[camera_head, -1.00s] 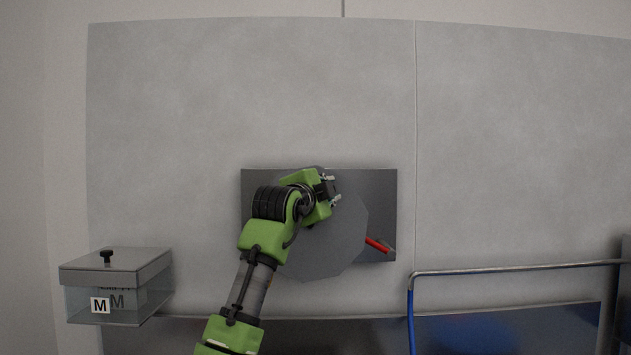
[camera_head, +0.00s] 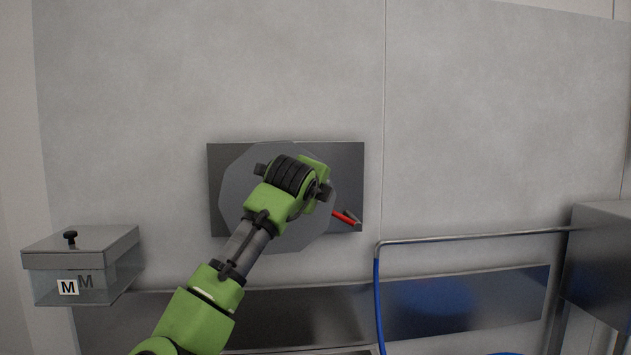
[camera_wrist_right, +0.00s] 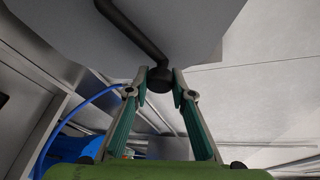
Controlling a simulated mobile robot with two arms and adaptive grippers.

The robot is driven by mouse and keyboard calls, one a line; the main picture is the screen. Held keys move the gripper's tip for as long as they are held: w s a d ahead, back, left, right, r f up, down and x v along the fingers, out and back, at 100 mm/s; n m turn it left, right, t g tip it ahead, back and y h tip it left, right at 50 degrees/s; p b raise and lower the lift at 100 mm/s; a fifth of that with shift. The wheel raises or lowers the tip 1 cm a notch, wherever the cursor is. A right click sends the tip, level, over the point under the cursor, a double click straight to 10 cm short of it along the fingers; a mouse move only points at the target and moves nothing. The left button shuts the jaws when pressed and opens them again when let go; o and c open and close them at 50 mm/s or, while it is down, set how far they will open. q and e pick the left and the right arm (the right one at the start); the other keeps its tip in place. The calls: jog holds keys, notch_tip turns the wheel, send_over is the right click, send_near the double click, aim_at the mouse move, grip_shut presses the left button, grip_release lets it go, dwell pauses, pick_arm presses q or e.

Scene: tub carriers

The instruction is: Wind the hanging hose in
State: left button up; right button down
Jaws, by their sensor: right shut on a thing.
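A grey many-sided reel disc (camera_head: 236,200) is on a dark back plate (camera_head: 349,165) on the wall. My right gripper (camera_wrist_right: 159,74) is shut on the dark round knob (camera_wrist_right: 159,83) of a crank arm (camera_wrist_right: 130,27), in the wrist view. In the head view my right arm reaches across the disc and the wrist hides the fingers and crank. The blue hose (camera_head: 377,292) hangs from the left end of a metal pipe (camera_head: 470,237) and leaves the picture at the bottom. It also shows in the wrist view (camera_wrist_right: 80,112). My left gripper is out of view.
A red-handled lever (camera_head: 343,216) sticks out just right of the disc. A lidded clear box (camera_head: 96,284) marked M stands at left. A grey cabinet (camera_head: 600,250) is at right. The wall above the reel is clear.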

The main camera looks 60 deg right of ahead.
jog(key=shift+f, duration=0.3)
jog(key=c, duration=2)
grip_release()
jog(key=shift+o, duration=1.2)
jog(key=shift+w+d+f, duration=0.1)
jog(key=shift+d, duration=0.05)
jog(key=v, duration=1.2)
